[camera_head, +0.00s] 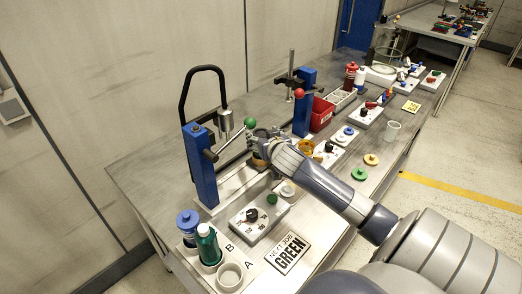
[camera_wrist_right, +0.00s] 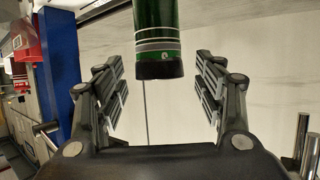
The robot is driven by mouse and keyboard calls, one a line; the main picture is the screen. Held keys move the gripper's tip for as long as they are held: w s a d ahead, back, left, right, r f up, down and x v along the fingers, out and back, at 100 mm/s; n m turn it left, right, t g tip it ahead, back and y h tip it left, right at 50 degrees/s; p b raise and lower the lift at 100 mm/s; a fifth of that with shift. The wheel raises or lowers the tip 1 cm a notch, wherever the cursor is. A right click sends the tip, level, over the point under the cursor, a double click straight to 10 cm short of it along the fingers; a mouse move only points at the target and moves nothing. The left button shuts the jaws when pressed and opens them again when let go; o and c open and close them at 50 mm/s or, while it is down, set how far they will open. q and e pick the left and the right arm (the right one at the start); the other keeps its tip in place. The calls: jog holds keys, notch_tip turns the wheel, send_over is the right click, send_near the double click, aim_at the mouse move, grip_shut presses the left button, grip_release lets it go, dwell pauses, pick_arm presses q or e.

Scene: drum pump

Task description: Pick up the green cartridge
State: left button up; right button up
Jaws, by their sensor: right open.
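The green cartridge (camera_wrist_right: 157,28) shows in the right wrist view as a dark green cylinder with pale stripes and a black end. It enters from the picture's top edge, and its black end lies between the spread fingers, with a gap on both sides. My right gripper (camera_wrist_right: 160,88) is open and empty. In the head view the right gripper (camera_head: 259,142) is between the two blue posts, and it hides most of what is by its fingers, so I cannot make out this cartridge there. My left gripper is in neither view.
Blue posts (camera_head: 201,165) and (camera_head: 304,102), a black handle (camera_head: 184,95) and a metal cylinder (camera_head: 225,121) stand close around the right gripper. A green bottle (camera_head: 208,246) and a blue-capped bottle (camera_head: 187,229) stand at the front left. A red bin (camera_head: 321,114) is behind.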

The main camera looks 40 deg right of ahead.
aim_at(260, 134)
jog(key=x, duration=0.3)
jog(key=shift+w+d+f, duration=0.1)
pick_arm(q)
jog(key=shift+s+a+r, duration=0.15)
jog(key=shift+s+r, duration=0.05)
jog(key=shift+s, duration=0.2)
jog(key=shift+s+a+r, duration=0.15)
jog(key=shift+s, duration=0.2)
pick_arm(e)
grip_shut()
